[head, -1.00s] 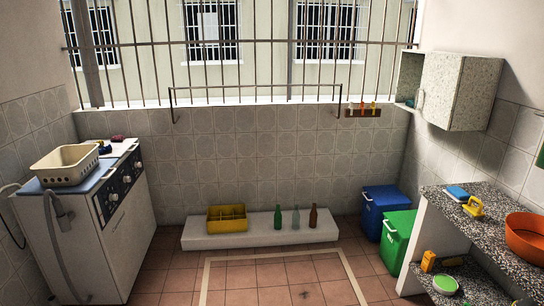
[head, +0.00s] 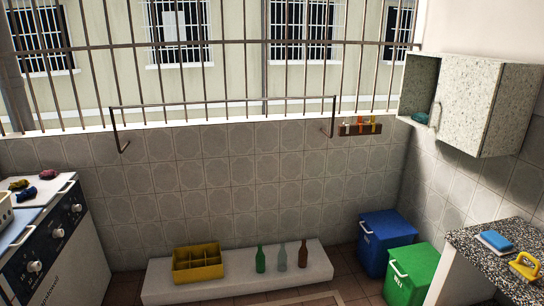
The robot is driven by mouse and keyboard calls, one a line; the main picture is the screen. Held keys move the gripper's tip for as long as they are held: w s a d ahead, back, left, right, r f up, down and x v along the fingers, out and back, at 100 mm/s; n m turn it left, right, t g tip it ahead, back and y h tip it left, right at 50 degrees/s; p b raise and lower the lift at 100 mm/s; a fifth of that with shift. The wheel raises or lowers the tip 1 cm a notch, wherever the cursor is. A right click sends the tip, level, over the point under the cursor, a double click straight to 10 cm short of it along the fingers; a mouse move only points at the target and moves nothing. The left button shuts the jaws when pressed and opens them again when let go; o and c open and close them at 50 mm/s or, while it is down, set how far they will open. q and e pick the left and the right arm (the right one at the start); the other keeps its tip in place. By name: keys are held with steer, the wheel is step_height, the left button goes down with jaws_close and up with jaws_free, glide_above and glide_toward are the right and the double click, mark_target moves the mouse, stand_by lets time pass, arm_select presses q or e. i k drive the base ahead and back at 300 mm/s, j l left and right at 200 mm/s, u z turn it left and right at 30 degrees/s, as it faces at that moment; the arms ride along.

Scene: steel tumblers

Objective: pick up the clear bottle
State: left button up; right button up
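The clear bottle (head: 282,258) stands upright on a low white ledge (head: 215,290) against the back wall. It is between a green bottle (head: 260,259) on its left and a brown bottle (head: 304,254) on its right, with small gaps between them. A yellow divided crate (head: 198,263) sits on the same ledge further left. Neither of my grippers shows in the head view.
A white washing machine (head: 75,255) stands at the left. A blue bin (head: 386,240) and a green bin (head: 411,275) stand right of the ledge. A speckled counter (head: 490,250) is at the right, under a wall cabinet (head: 485,105).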

mark_target(282, 256)
steer(key=i+j+z, duration=0.2)
steer(key=i, duration=0.3)
steer(key=i+z, duration=0.1)
steer(key=z, duration=0.2)
steer(key=i+z, duration=0.1)
steer(key=z, duration=0.2)
steer(key=i+j+z, duration=0.25)
steer(key=j, duration=0.2)
steer(key=i+j+z, duration=0.25)
steer(key=i+j, duration=0.2)
steer(key=j, duration=0.2)
steer(key=i+j, duration=0.25)
steer(key=j, duration=0.15)
steer(key=i+j, duration=0.2)
steer(key=j, duration=0.2)
steer(key=i+j+z, duration=0.1)
steer(key=j, duration=0.3)
steer(key=i+j, duration=0.35)
steer(key=j, duration=0.05)
